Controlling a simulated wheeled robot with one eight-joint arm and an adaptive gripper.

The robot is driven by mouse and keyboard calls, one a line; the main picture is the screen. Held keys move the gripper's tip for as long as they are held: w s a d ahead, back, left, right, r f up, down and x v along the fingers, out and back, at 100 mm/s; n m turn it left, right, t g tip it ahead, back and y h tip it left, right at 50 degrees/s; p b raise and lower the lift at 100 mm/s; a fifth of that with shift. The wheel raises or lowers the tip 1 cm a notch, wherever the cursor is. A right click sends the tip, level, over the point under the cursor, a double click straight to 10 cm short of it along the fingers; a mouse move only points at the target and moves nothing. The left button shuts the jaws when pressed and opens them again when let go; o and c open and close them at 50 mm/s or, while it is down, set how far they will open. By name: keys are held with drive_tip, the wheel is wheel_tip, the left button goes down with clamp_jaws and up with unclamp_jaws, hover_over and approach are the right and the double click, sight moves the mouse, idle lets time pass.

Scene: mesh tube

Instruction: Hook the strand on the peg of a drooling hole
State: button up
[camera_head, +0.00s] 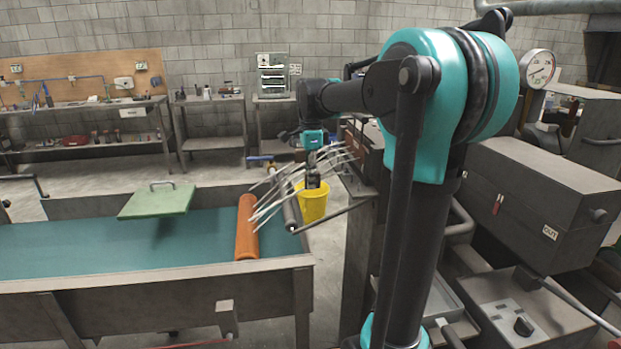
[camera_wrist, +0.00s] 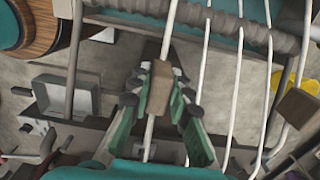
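Several white strands (camera_head: 285,195) arc from the machine on the right down towards the orange roller (camera_head: 246,228) on the trough. My gripper (camera_head: 313,178) points down among them, above the yellow bucket (camera_head: 312,205). In the wrist view, my gripper's green-and-dark fingers (camera_wrist: 161,80) stand either side of a small tan block (camera_wrist: 158,90). A white strand (camera_wrist: 168,38) lines up with this block and shows again below it between the fingers. I cannot tell whether the fingers touch the block or whether it is held. More strands (camera_wrist: 236,90) run to the right. The peg and drooling hole are not clearly identifiable.
A ribbed grey roller (camera_wrist: 235,27) crosses the top of the wrist view. A green lidded plate with a handle (camera_head: 157,201) sits over the teal trough bed (camera_head: 80,245). Large grey machine housings (camera_head: 545,195) stand close on the right. Open floor (camera_head: 110,178) lies behind the trough.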

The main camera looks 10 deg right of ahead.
drive_tip(key=o, duration=0.5)
drive_tip(key=shift+r, duration=0.1)
